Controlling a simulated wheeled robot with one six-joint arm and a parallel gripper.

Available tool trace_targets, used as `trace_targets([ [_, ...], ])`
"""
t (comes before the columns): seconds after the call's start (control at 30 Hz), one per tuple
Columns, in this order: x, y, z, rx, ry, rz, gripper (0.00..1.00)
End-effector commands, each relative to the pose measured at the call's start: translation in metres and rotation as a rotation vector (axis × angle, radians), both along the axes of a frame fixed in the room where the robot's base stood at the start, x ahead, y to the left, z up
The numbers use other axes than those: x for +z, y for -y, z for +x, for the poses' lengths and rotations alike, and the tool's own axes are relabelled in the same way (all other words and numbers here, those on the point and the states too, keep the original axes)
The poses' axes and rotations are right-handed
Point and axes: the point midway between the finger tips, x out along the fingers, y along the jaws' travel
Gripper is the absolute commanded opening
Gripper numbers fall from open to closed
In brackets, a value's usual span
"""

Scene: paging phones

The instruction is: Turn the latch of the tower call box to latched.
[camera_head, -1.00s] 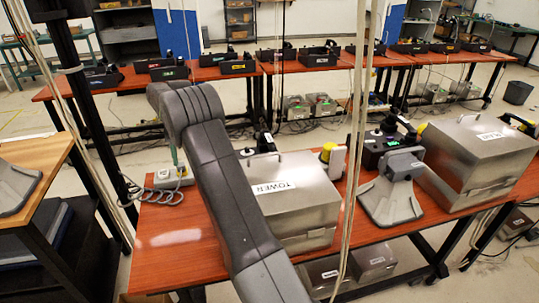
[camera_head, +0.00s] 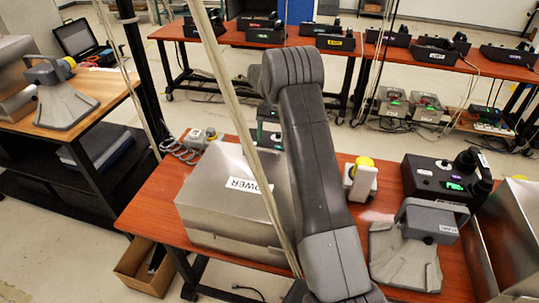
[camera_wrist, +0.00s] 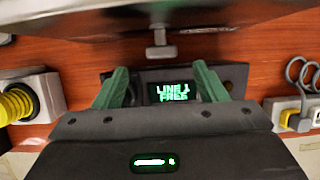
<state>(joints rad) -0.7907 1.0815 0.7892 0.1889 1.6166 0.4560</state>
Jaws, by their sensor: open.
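The tower call box (camera_head: 228,225) is a grey metal box on the red-brown table in the head view, its label partly crossed by a pale cable. My arm hides its right part. In the wrist view a metal box edge (camera_wrist: 110,22) spans the top, with a small grey tab (camera_wrist: 158,44) below it; I cannot tell whether this tab is the latch or how it is turned. My gripper (camera_wrist: 161,75) is open, its green fingers apart and empty, below the tab in that picture. A dark unit's screen reading LINE 1 FREE (camera_wrist: 174,92) shows between the fingers.
A yellow-topped white unit (camera_head: 361,180) and a grey horn (camera_head: 405,255) stand right of the box. A dark phone unit (camera_head: 440,178) is behind the horn. A grey unit with a coiled cord (camera_head: 195,138) is at the back left. Pale cables (camera_head: 215,60) hang across the head view.

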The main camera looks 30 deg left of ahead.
Motion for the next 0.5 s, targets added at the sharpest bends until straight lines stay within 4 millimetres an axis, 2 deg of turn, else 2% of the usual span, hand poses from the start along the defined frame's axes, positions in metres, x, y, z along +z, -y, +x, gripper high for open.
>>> trace_targets([
  [0.1,-0.022,0.003,-0.011,0.000,-0.004,-0.005,0.65],
  [0.3,-0.051,0.006,-0.022,0.000,-0.002,-0.002,0.65],
  [0.5,-0.064,0.008,-0.026,0.000,-0.001,0.000,0.65],
])
